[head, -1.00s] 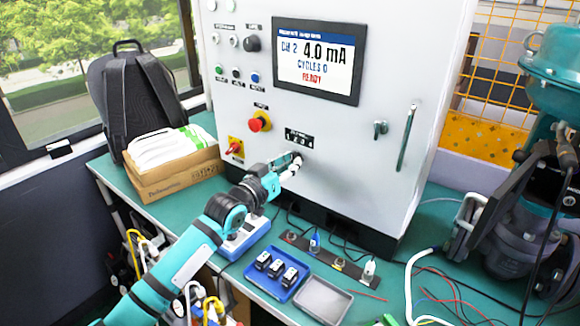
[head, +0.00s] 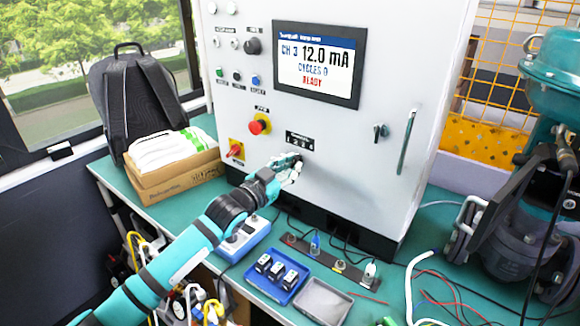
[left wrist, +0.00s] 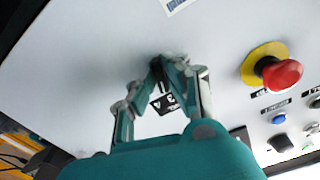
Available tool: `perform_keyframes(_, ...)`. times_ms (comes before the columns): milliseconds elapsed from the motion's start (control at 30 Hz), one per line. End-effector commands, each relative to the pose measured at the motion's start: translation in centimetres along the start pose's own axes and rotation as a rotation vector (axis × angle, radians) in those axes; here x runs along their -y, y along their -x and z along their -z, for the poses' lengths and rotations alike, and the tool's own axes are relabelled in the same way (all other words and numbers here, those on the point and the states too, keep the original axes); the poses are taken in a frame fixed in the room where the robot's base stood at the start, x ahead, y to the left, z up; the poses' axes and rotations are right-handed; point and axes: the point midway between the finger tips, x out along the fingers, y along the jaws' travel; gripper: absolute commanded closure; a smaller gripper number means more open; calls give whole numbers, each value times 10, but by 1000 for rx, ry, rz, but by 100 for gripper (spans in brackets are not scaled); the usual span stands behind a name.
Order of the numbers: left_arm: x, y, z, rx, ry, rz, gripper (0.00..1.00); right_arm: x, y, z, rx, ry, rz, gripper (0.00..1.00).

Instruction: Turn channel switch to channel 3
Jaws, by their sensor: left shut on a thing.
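The channel switch (left wrist: 156,66) is a small black knob on the front of the white cabinet, below a black numbered label (head: 299,141). My left gripper (head: 293,163) reaches it from the lower left and is shut on it. In the left wrist view the fingers (left wrist: 163,72) close around the knob and hide most of it. The cabinet's screen (head: 315,62) reads CH 3, 12.0 mA, CYCLES 0, READY. My right gripper is not in view.
A red emergency button (head: 259,125) and a red rotary switch (head: 235,149) sit left of the channel switch. A door handle (head: 407,140) is to the right. A blue tray (head: 272,277) and a grey tray (head: 320,302) lie on the green bench below.

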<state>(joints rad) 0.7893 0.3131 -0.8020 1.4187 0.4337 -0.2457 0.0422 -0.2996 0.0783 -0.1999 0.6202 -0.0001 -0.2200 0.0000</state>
Motion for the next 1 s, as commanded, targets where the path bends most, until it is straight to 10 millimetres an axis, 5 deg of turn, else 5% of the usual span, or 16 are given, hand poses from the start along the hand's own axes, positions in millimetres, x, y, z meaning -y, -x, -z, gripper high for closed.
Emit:
perform_keyframes(267,0,0,-1,2,0,0,100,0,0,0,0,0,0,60)
perform_keyframes(300,0,0,-1,2,0,0,86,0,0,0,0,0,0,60)
perform_keyframes(467,0,0,-1,1,0,0,66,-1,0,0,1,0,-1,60)
perform_keyframes(767,0,2,-1,1,1,0,66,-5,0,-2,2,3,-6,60)
perform_keyframes(1000,0,33,-2,2,-1,0,66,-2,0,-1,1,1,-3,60)
